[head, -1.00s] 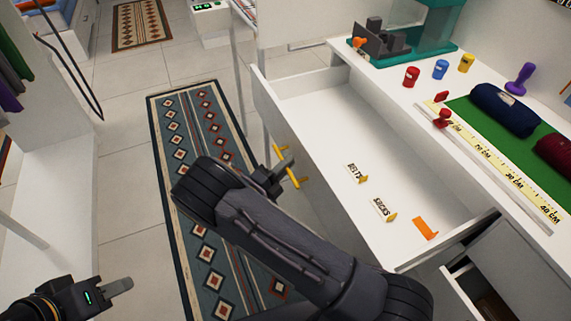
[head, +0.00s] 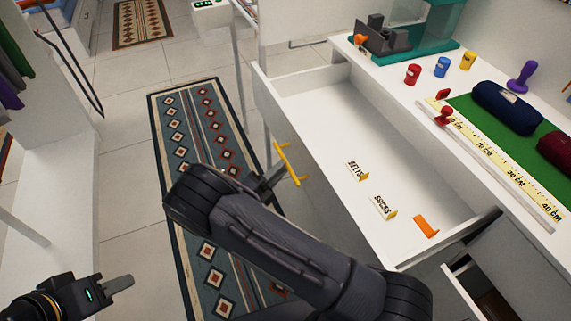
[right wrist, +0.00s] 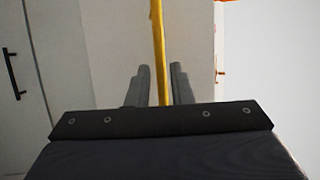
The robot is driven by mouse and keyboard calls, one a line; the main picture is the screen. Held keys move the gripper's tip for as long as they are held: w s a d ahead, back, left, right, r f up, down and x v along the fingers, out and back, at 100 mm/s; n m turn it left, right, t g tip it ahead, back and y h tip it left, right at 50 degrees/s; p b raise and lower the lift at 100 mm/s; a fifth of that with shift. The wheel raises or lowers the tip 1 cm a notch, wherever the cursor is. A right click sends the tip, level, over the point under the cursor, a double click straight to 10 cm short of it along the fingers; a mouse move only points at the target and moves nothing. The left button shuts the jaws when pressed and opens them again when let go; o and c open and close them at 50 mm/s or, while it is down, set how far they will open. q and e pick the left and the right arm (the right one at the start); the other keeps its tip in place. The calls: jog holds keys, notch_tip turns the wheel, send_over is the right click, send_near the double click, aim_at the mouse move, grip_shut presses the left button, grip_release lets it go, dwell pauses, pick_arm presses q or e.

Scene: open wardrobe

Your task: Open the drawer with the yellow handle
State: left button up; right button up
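The drawer (head: 345,205) with the yellow handle (head: 283,158) is pulled well out from the white cabinet. The handle is a bar on its front panel, and its whole length shows in the head view. My right gripper (head: 274,178) is just short of the handle, empty. In the right wrist view its two fingers (right wrist: 160,72) stand apart, with the yellow handle (right wrist: 157,35) seen between them, apparently beyond the tips. My left gripper (head: 118,285) is at the lower left, away from the drawer; its fingers overlap in view.
The drawer holds labels reading BELTS (head: 356,171) and SOCKS (head: 382,207) and an orange piece (head: 426,226). A second drawer (head: 475,295) is partly open at the lower right. The cabinet top carries a ruler (head: 515,172) and small items. A patterned rug (head: 200,130) lies on the floor.

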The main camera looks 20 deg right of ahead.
jog(key=v, duration=0.4)
jog(key=shift+s+a, duration=0.1)
dwell(0.4)
